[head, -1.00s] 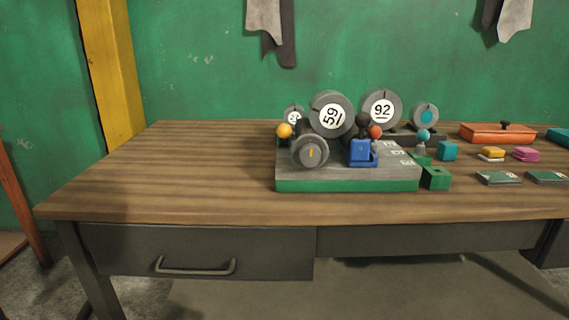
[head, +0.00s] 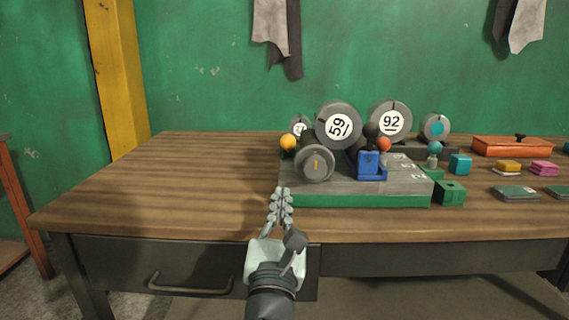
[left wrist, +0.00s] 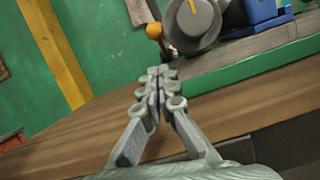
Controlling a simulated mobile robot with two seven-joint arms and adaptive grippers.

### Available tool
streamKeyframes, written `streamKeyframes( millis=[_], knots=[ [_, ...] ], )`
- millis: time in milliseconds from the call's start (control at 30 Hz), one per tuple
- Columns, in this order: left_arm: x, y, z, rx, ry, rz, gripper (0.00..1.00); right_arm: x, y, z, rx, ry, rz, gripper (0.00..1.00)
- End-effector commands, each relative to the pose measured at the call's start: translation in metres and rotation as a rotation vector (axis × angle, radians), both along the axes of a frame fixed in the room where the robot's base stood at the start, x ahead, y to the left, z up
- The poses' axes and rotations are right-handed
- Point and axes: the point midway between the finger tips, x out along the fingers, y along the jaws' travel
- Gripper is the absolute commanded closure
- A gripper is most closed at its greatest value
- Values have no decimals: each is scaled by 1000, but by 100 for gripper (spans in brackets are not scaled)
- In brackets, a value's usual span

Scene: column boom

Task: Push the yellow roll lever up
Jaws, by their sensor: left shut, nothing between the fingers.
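The yellow roll lever shows as a yellow-orange ball knob (head: 288,142) at the left of the instrument block, beside a grey round knob (head: 315,163) with a yellow mark. My right gripper is not in view.
The grey block with a green front edge (head: 360,201) carries dials marked 59 (head: 339,126) and 92 (head: 391,121), a blue part (head: 369,167) and a red ball (head: 384,145). Small coloured blocks lie right. The wooden tabletop (head: 170,185) is clear at left.

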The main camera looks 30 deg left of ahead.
Motion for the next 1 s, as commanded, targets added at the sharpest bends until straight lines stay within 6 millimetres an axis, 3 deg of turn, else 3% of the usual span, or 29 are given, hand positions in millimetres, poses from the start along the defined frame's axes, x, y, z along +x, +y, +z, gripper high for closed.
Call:
streamKeyframes(
  millis=[533, 1000],
  knots=[
    [7, 3, 5, 0, -7, -10, 100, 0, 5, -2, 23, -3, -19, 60],
    [71, 39, 28, -2, -6, -9, 100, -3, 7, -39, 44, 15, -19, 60]
  ],
)
